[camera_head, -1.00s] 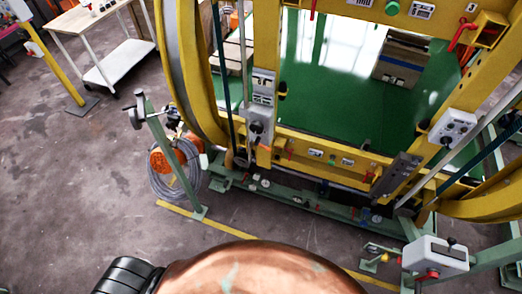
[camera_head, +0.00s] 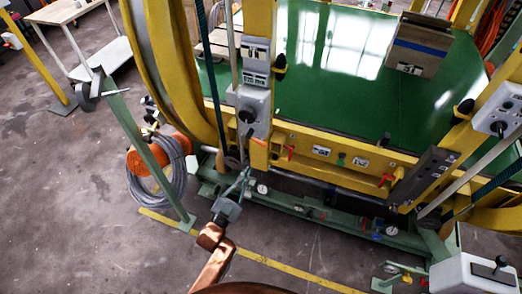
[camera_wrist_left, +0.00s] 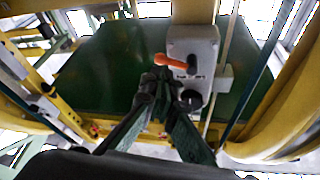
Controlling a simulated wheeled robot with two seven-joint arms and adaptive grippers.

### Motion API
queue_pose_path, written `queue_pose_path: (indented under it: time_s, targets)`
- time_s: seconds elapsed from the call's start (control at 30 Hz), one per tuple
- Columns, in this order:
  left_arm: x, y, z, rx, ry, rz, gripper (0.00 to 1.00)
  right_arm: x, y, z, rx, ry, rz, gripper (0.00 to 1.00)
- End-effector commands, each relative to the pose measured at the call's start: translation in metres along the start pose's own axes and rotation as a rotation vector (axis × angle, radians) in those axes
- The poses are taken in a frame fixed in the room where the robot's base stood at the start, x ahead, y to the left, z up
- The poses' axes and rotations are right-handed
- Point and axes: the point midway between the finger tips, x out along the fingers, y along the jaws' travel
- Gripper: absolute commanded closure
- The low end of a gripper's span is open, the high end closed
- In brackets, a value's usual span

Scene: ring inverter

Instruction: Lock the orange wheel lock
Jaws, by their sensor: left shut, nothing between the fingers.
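An orange lever (camera_wrist_left: 172,62) sticks out from a grey box on the yellow frame in the left wrist view; it looks like the orange wheel lock. A black knob (camera_wrist_left: 190,98) sits below it on the box. My left gripper (camera_wrist_left: 155,80) has its fingers together, empty, with the tips in front of and beside the lever in the picture; I cannot tell whether they touch. In the head view my left gripper (camera_head: 244,178) is in front of the frame's lower beam, below a grey box with a black knob (camera_head: 246,116). I cannot make out the orange lever there. My right gripper is not in view.
The yellow frame (camera_head: 330,140) surrounds a green floor panel (camera_head: 330,100). A green post (camera_head: 140,145) and an orange unit with coiled grey hose (camera_head: 165,160) stand left of my gripper. A white control box (camera_head: 470,275) is at bottom right.

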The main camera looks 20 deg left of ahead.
Motion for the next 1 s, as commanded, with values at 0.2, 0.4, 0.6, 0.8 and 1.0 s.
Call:
queue_pose_path:
  time_s: [0.2, 0.4, 0.6, 0.8, 1.0]
  targets:
    - [0.009, -0.013, -0.049, 0.027, 0.134, -0.038, 1.00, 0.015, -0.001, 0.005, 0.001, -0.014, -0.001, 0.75]
    - [0.009, -0.015, -0.053, 0.028, 0.140, -0.040, 1.00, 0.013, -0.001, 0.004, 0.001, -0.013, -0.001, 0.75]
    - [0.013, -0.015, -0.052, 0.027, 0.139, -0.039, 1.00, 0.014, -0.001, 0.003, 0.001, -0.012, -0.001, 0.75]
    - [0.038, -0.015, -0.056, 0.027, 0.142, -0.039, 1.00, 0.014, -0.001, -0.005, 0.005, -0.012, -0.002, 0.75]
    - [0.079, -0.016, -0.060, 0.026, 0.140, -0.039, 1.00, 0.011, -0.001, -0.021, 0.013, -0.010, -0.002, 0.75]
